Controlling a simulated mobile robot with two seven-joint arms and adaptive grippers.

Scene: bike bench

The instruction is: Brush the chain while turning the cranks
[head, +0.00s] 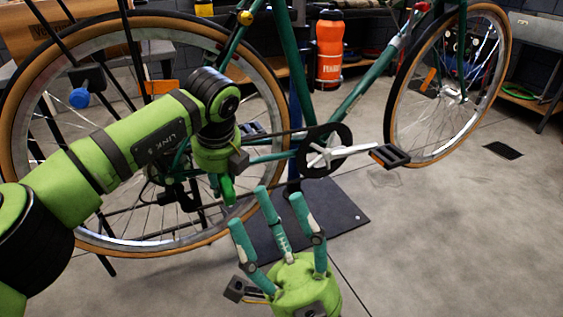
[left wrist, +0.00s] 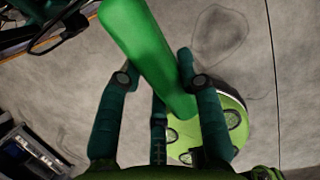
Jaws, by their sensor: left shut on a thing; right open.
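The bike's drivetrain is in the middle of the head view. A black chainring (head: 319,170) carries a silver crank (head: 349,151) that points right to a black pedal (head: 390,156). The dark chain (head: 278,134) runs left from the chainring toward the rear wheel, partly hidden by my left arm. My left gripper (head: 222,188) points down, left of the chainring, shut on a green brush (head: 228,190). The brush's green handle (left wrist: 145,55) fills the middle of the left wrist view; its bristles cannot be made out. My right gripper (head: 266,207) is open and empty, below the chainring, fingers up.
The rear wheel (head: 22,112) stands behind my left arm, and the front wheel (head: 400,100) is at the right. A dark base plate (head: 342,208) lies under the bike. An orange bottle (head: 329,50) stands behind the frame. The floor at right is mostly clear.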

